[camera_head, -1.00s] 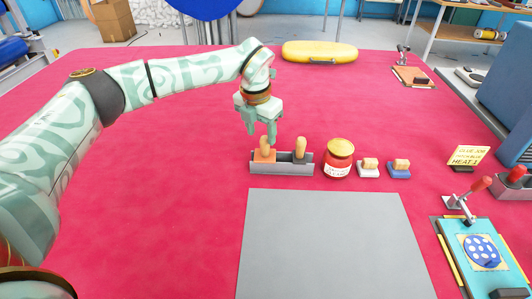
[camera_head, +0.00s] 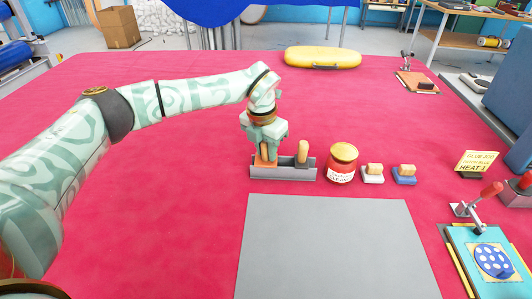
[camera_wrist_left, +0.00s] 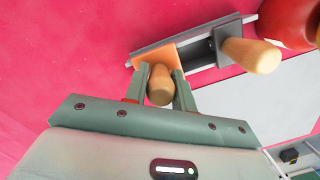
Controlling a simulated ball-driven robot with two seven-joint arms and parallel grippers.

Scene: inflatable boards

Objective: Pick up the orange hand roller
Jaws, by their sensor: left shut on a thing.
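The orange hand roller stands in the left part of a grey holder (camera_head: 285,173), its orange part (camera_head: 262,162) low in the holder and its wooden handle up. My left gripper (camera_head: 265,152) has come down over it from above and is shut on the wooden handle. In the left wrist view the handle (camera_wrist_left: 160,86) sits between the two fingers (camera_wrist_left: 160,90), with the orange part (camera_wrist_left: 156,54) beyond them. The roller is still in the holder. My right gripper is not in view.
A second wooden handle (camera_head: 303,152) stands in the holder's right part, close beside my gripper. A red jar (camera_head: 342,164) and two small wooden-topped blocks (camera_head: 373,174) stand to the right. A grey mat (camera_head: 335,245) lies in front. The red table at left is clear.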

